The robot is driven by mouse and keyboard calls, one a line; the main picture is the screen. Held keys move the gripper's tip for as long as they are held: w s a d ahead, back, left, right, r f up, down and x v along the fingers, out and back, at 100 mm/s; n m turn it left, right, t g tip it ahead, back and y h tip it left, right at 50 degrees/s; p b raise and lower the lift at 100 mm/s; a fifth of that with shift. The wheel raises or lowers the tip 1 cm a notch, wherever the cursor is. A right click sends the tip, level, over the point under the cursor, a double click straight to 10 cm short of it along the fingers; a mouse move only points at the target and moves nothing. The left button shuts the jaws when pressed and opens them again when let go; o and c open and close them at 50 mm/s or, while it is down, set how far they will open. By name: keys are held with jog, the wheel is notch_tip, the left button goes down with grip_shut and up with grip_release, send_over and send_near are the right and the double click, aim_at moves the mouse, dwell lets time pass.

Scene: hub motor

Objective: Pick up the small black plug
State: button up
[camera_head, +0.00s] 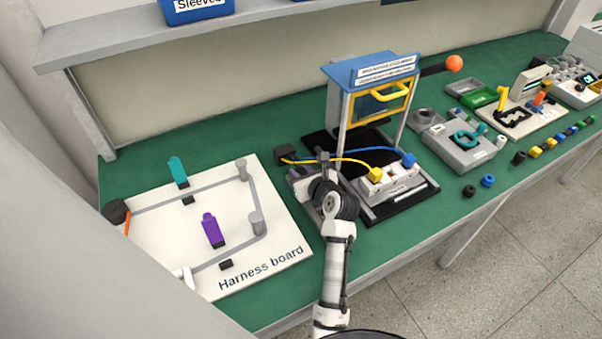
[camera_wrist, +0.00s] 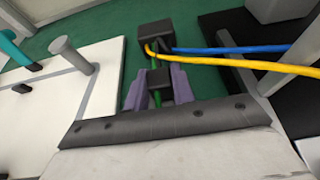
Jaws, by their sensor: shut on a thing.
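The small black plug (camera_wrist: 159,77) sits between the two purple-grey fingers of my gripper (camera_wrist: 158,82) in the wrist view. The fingers are shut on its sides. A short green lead shows above and below the plug, running toward a larger black box (camera_wrist: 155,34). In the head view my gripper (camera_head: 299,174) is low over the bench, between the harness board and the black base of the blue-topped fixture. The plug cannot be made out there. The black box (camera_head: 285,153) stands just beyond my gripper.
Yellow (camera_head: 340,161) and blue (camera_head: 385,157) cables run from the black box to the right, close to my gripper. The white harness board (camera_head: 285,245) with posts lies left. The blue-topped fixture (camera_head: 343,76) stands right. Green bench behind the board is clear.

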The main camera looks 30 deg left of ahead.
aim_at(302, 172)
notch_tip(302, 172, up, 20)
jog(key=shift+f+p, duration=0.25)
jog(key=shift+p, duration=0.1)
dwell(1.1)
